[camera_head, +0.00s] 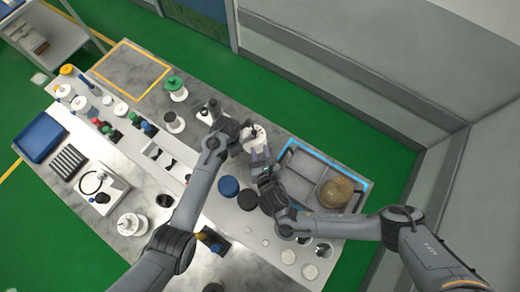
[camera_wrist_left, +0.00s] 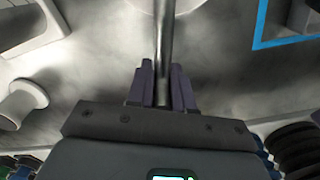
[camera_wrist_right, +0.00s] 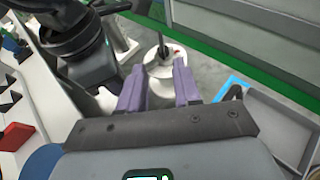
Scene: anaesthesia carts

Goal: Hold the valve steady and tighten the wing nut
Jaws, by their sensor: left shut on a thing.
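The valve (camera_head: 254,138) is a white rounded body standing at the back edge of the worktop in the head view. It also shows in the right wrist view (camera_wrist_right: 158,71), with a dark rod rising from it. My left gripper (camera_wrist_left: 162,82) is shut on a thin metal rod (camera_wrist_left: 164,40), which appears to be the valve's stem. My right gripper (camera_wrist_right: 158,88) is open, its purple fingers apart in front of the white body, with nothing clearly gripped. In the head view, my right gripper (camera_head: 259,156) is just below the valve. I cannot make out the wing nut.
A grey divided tray (camera_head: 303,163) with a brown round object (camera_head: 336,193) lies right of my right gripper, inside a blue outline. White knobbed parts and a blue tray (camera_head: 40,137) fill the left side. The yellow-outlined area (camera_head: 131,69) is clear.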

